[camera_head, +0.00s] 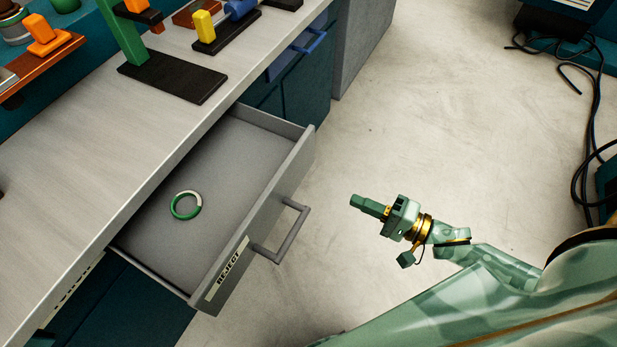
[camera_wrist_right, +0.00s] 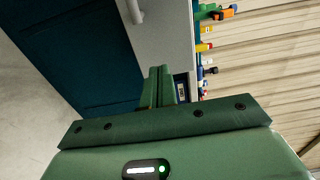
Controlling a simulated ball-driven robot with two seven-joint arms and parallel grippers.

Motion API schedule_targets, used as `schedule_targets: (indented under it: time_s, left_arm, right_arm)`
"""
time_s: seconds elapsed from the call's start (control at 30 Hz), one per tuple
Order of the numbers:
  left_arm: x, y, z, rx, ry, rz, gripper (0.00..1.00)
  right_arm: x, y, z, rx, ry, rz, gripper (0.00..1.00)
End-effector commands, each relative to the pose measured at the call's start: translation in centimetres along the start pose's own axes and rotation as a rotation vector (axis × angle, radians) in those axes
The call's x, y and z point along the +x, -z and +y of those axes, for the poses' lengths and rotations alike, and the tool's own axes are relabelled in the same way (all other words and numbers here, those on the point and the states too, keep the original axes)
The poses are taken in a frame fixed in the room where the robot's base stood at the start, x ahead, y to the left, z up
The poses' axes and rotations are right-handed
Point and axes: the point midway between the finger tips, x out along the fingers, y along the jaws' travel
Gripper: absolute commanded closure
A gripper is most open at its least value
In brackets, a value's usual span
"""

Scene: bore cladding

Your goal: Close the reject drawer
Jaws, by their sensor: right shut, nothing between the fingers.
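The grey reject drawer (camera_head: 262,241) stands pulled out from under the counter in the head view, with its "REJECT" label on the front. A green and white ring (camera_head: 186,205) lies on the drawer floor. The drawer's handle (camera_head: 283,234) is a grey bar on the front face. My right gripper (camera_head: 354,200) is shut and empty, to the right of the handle and apart from it. In the right wrist view its fingers (camera_wrist_right: 159,72) are together, with a grey panel and part of a handle (camera_wrist_right: 133,10) beyond them. My left gripper is not in view.
The counter (camera_head: 90,160) runs along the left, with a black base plate (camera_head: 172,77) and coloured parts on it. A blue-handled drawer (camera_head: 298,55) lies farther back. Open floor (camera_head: 410,120) is to the right; black cables (camera_head: 590,130) lie at the far right.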

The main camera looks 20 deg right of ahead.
Motion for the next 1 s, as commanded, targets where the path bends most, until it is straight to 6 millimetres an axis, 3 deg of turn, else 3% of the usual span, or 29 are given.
schedule_targets:
  time_s: [0.4,0.6,1.0]
  left_arm:
    - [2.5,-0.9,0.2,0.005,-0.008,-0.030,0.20]
    - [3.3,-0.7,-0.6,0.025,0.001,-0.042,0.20]
    - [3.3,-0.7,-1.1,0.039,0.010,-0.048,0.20]
  right_arm:
    - [8.5,0.1,0.5,-0.001,0.000,0.004,1.00]
    - [11.6,0.1,0.4,-0.001,-0.002,0.004,1.00]
    - [12.9,0.1,0.1,-0.002,-0.002,0.004,1.00]
